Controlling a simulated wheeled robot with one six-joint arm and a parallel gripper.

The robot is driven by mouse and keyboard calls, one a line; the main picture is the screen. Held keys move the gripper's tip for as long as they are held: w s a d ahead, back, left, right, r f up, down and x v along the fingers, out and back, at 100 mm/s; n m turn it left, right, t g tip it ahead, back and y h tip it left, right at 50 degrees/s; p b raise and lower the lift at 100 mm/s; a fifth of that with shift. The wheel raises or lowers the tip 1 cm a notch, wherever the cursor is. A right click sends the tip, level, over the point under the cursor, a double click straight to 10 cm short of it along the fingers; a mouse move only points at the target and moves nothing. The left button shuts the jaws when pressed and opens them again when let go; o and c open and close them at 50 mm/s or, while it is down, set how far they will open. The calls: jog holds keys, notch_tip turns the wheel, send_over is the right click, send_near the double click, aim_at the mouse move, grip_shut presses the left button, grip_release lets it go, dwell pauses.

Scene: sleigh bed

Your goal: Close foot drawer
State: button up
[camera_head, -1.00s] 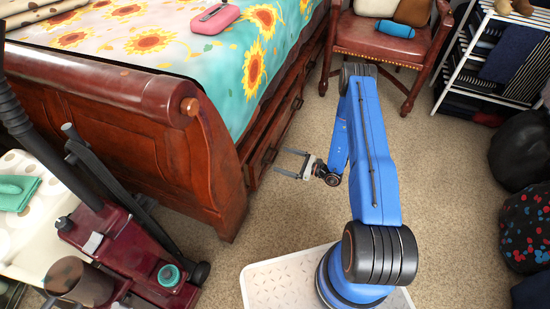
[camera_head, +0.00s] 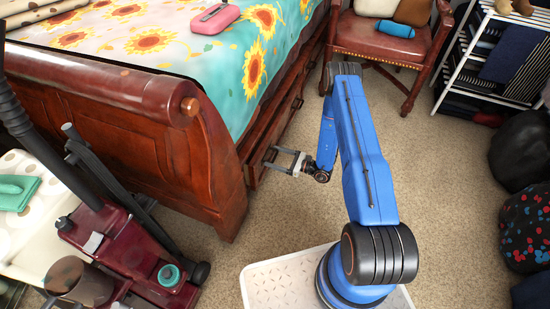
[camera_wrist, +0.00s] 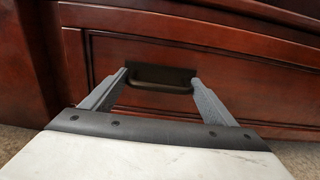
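The foot drawer (camera_wrist: 235,68) is a dark red wooden front in the side of the sleigh bed, nearest the footboard post. In the wrist view its dark metal handle (camera_wrist: 160,78) lies between my two spread fingers. My gripper (camera_wrist: 158,90) is open, its fingertips close to the drawer front on either side of the handle; I cannot tell whether they touch it. In the head view my gripper (camera_head: 271,158) points left at the drawer (camera_head: 256,171) beside the bed post. How far the drawer stands out is hard to tell.
The curved bed post (camera_head: 215,165) is just left of my gripper. A red vacuum cleaner (camera_head: 130,255) stands at the lower left. A red leather chair (camera_head: 375,45) is at the back. Carpet (camera_head: 445,190) is free to the right of my arm.

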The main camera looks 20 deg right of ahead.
aim_at(266, 155)
jog(key=shift+x, duration=2.2)
jog(key=shift+c, duration=0.5)
jog(key=shift+s+d, duration=0.1)
jog(key=shift+d, duration=0.15)
jog(key=o, duration=1.5)
jog(key=shift+a, duration=0.1)
jog(key=v, duration=1.7)
jog(key=shift+s, duration=0.15)
